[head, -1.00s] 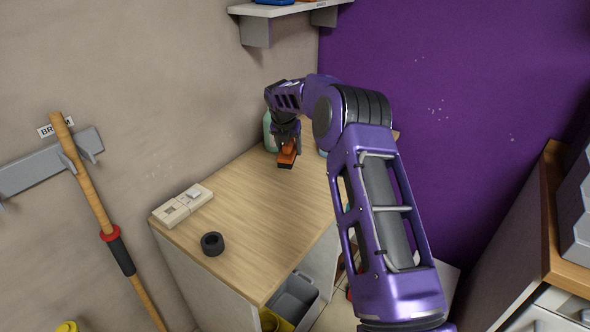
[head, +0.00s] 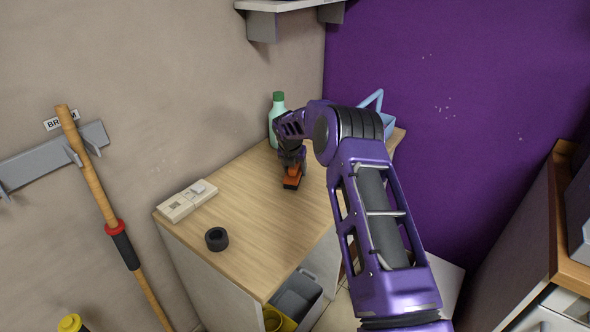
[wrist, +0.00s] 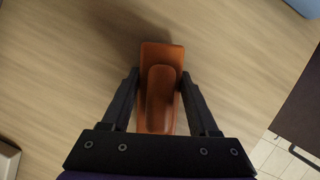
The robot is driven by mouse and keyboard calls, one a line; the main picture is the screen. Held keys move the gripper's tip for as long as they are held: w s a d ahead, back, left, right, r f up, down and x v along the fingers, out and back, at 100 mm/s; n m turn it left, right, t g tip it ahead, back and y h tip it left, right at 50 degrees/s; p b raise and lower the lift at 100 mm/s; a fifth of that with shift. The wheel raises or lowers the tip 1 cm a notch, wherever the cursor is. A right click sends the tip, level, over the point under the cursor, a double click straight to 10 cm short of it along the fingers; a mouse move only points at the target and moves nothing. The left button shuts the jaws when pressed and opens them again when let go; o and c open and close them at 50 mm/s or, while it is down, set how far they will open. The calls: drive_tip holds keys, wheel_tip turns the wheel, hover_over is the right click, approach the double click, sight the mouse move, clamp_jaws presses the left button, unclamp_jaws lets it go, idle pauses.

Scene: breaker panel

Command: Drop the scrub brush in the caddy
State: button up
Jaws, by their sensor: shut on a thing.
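The scrub brush (head: 292,178) is an orange block with a dark underside. My gripper (head: 292,165) is shut on it near the back part of the wooden counter. In the wrist view the brush (wrist: 162,60) sits between the two fingers of my gripper (wrist: 160,95), its raised handle pointing along them. A shadow falls on the wood beside it; I cannot tell exactly how high it is. The light blue caddy (head: 376,112) stands at the counter's far right corner, partly hidden behind my arm. A blue corner at the top right of the wrist view (wrist: 304,6) looks like the caddy.
A green bottle (head: 278,112) stands at the back by the wall, close to my gripper. A black ring (head: 216,239) and a beige switch plate (head: 187,201) lie on the counter's left part. The counter's middle (head: 265,215) is clear. A shelf (head: 290,8) hangs above.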

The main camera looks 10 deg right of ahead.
drive_tip(key=o, duration=1.3)
drive_tip(key=shift+f, duration=0.1)
drive_tip(key=shift+o, duration=0.2)
